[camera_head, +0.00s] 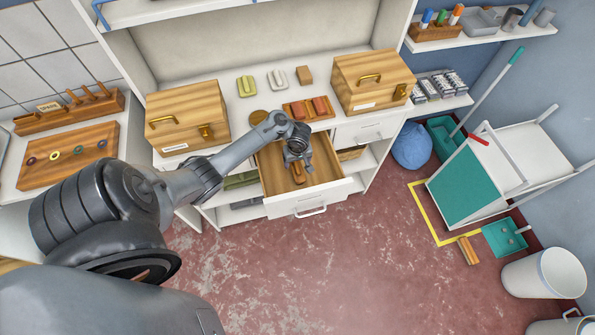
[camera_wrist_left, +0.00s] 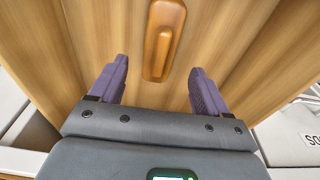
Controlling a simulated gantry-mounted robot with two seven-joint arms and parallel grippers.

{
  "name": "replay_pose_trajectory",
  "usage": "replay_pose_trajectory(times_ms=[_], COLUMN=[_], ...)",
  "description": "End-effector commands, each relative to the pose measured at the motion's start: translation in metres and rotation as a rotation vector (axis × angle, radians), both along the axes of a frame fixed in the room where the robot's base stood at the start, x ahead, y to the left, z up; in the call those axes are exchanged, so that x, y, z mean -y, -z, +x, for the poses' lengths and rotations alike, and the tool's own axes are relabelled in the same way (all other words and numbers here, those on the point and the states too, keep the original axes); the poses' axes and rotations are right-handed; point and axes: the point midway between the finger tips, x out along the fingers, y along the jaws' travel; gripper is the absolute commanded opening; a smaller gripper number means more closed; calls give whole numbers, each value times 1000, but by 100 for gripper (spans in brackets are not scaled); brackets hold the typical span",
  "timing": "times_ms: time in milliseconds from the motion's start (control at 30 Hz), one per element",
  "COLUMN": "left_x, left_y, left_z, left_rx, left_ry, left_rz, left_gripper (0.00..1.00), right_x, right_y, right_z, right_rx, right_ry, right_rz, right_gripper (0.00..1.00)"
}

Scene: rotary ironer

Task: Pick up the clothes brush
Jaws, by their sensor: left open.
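The clothes brush appears to be the brown wooden piece (camera_head: 299,178) lying in the open wooden drawer (camera_head: 328,165). In the left wrist view the brush (camera_wrist_left: 164,38) is a rounded orange-brown block with a raised handle, lying on the drawer's bare wooden bottom. My left gripper (camera_head: 297,160) reaches down over the drawer and hides part of the brush. In the left wrist view its two purple fingers (camera_wrist_left: 160,68) are spread and empty. The brush lies ahead, its near end between the fingertips in the picture, touching neither. My right gripper is not in view.
Two wooden boxes (camera_head: 188,117) (camera_head: 372,80) stand on the counter either side of the drawer. A tray with reddish blocks (camera_head: 308,108) and several small brushes or blocks (camera_head: 276,77) sit behind. The drawer walls surround the gripper. The floor (camera_head: 370,240) in front is clear.

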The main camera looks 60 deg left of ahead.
Motion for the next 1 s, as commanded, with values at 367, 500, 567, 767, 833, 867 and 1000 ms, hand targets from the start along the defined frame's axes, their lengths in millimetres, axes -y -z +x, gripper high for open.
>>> replay_pose_trajectory(times_ms=[367,500,567,767,833,867,1000], left_x=[0,-2,-2,-2,-2,-2,-2], left_y=[42,51,52,52,52,52,52], left_z=[0,1,1,1,1,1,1], left_rx=[-3,-1,0,0,0,-1,-1], left_ry=[0,-1,-1,0,0,0,0], left_rz=[2,2,2,2,2,1,1], left_gripper=[77,77,77,77,69,64,43], right_x=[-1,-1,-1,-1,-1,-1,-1], right_y=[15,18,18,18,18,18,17], right_z=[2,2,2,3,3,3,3], right_rx=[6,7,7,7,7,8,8], right_ry=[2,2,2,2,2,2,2], right_rz=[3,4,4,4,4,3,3], right_gripper=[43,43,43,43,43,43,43])
